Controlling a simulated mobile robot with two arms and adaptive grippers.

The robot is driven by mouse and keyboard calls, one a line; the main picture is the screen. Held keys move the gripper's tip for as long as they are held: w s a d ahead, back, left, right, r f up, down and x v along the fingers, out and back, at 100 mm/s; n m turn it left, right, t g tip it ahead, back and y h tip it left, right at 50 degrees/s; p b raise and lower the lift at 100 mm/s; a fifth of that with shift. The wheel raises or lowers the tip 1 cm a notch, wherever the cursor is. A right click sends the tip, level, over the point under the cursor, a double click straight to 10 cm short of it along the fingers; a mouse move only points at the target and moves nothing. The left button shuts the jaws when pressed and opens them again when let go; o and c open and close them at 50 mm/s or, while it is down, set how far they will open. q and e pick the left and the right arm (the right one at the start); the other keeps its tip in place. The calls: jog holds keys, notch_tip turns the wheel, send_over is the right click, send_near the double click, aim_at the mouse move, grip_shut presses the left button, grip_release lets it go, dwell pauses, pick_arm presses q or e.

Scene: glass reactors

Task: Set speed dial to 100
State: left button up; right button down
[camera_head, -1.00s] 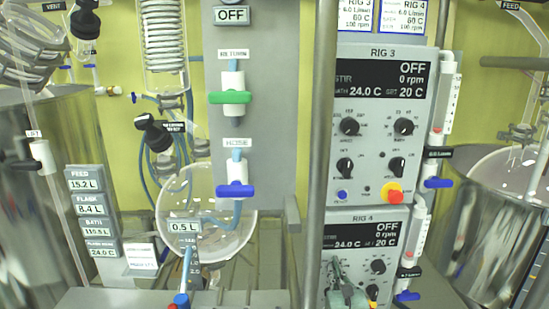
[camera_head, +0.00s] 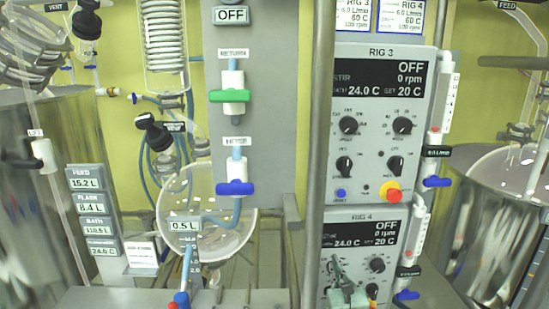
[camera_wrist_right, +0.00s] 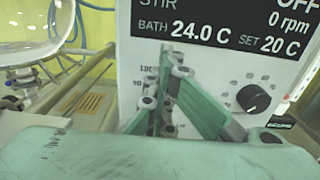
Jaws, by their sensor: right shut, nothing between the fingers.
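The RIG 4 panel (camera_head: 397,243) is at the lower right in the head view; its black display reads OFF, 0 rpm, bath 24.0 C and set 20 C. My right gripper (camera_head: 336,262) is in front of the panel's left dial. In the wrist view my shut green-and-grey fingers (camera_wrist_right: 172,78) cover that dial, and scale marks 90 and 100 show beside them. I cannot tell whether the fingertips touch the dial. A second black dial (camera_wrist_right: 253,98) is to the right, uncovered. My left gripper is not in view.
The RIG 3 panel (camera_head: 383,122) with black dials, a blue button and a red-yellow knob is above. A vertical metal post (camera_head: 317,150) stands just left of the panels. A flow tube with a blue valve (camera_head: 407,295) is close on the right.

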jog(key=shift+w+d+r, duration=0.15)
jog(key=shift+d+r, duration=0.05)
jog(key=shift+d, duration=0.05)
dwell(0.4)
